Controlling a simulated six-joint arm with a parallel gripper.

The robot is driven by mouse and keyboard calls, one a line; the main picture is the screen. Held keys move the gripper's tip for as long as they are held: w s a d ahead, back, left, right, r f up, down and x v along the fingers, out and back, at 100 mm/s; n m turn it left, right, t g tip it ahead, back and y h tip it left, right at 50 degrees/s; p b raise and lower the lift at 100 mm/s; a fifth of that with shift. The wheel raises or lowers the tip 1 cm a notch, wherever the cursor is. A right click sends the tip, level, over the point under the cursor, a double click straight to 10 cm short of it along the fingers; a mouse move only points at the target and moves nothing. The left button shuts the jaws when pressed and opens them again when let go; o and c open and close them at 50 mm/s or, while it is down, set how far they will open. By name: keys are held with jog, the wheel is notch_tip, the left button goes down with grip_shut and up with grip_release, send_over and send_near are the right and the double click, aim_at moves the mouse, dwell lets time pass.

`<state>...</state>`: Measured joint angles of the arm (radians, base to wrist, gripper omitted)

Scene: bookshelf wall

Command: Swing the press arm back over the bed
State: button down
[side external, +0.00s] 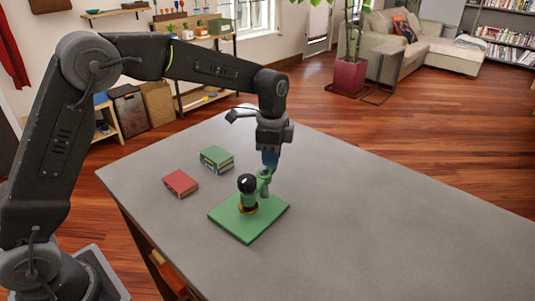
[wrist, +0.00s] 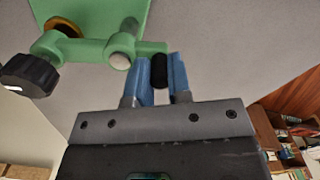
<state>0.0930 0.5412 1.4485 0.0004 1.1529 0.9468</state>
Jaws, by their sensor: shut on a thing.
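The green press stands on a flat green bed (side external: 240,228) on the grey table. A black knob (side external: 247,183) sits on the press above an orange-brown ring (side external: 248,209). In the wrist view, the green press arm (wrist: 85,48) runs from the black knob (wrist: 30,75) to a round pale-capped joint (wrist: 120,61) and a short black handle (wrist: 160,70). My gripper (side external: 270,160) is at the far right side of the press, pointing down. Its blue fingers (wrist: 160,78) are shut on the black handle. In the side view, the fingers hide the handle.
A red book (side external: 180,183) and a green book (side external: 216,159) lie on the table left of the press. The table (side external: 390,220) is clear to the right. Shelves, a potted plant (side external: 349,75) and a sofa (side external: 440,50) are well beyond it.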

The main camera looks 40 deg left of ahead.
jog(key=shift+w+d+r+m, duration=0.1)
jog(key=shift+d+m, duration=0.35)
jog(key=shift+m, duration=0.75)
jog(key=c, duration=1.3)
grip_release()
jog(key=shift+c, duration=0.2)
notch_tip(320, 180, up, 14)
